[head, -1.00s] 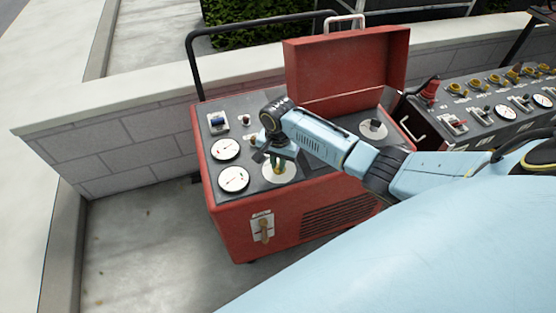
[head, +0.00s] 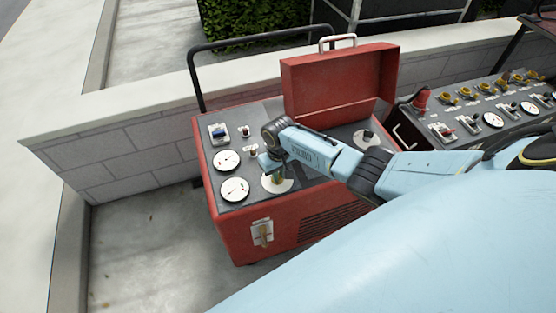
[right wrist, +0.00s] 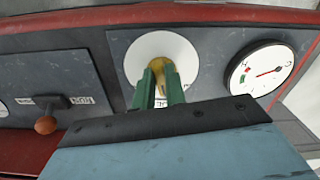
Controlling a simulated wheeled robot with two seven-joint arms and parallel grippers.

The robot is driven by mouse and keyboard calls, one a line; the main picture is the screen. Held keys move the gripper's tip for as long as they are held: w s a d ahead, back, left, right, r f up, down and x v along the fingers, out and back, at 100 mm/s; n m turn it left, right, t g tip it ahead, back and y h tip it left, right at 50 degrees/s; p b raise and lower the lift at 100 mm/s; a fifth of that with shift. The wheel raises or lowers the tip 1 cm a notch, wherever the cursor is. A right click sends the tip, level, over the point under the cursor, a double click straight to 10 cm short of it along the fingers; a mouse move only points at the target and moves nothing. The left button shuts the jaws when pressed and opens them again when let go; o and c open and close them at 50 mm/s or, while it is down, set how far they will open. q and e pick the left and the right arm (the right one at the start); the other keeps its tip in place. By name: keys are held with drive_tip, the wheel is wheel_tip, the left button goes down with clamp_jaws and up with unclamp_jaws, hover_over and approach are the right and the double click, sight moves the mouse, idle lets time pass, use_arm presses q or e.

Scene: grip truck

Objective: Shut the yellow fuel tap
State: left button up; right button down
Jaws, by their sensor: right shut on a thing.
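The yellow fuel tap (right wrist: 178,57) stands in the middle of a white round plate (right wrist: 138,46) on the dark top panel of a red machine. My right gripper (right wrist: 161,88) has its green fingers closed around the tap, seen in the right wrist view. In the head view the right gripper (head: 277,174) reaches down onto the same white plate (head: 284,186), and the fingers and wrist hide most of the tap. How far the tap is turned cannot be read. My left gripper is not in view.
The red machine (head: 235,232) has two gauges (head: 235,189) left of the tap and a tan lever (head: 265,233) on its front. Its red lid (head: 335,85) stands open behind my right arm. A second panel (head: 480,125) with several yellow taps lies to the right.

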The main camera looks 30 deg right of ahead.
drive_tip(key=n, duration=0.3)
drive_tip(key=shift+d+n, duration=0.1)
drive_tip(key=shift+n, duration=0.2)
drive_tip(key=shift+d+n+p, duration=0.1)
drive_tip(key=shift+n+p, duration=0.2)
drive_tip(key=shift+n, duration=1.2)
drive_tip(key=c, duration=1.4)
unclamp_jaws()
drive_tip(key=shift+c, duration=0.2)
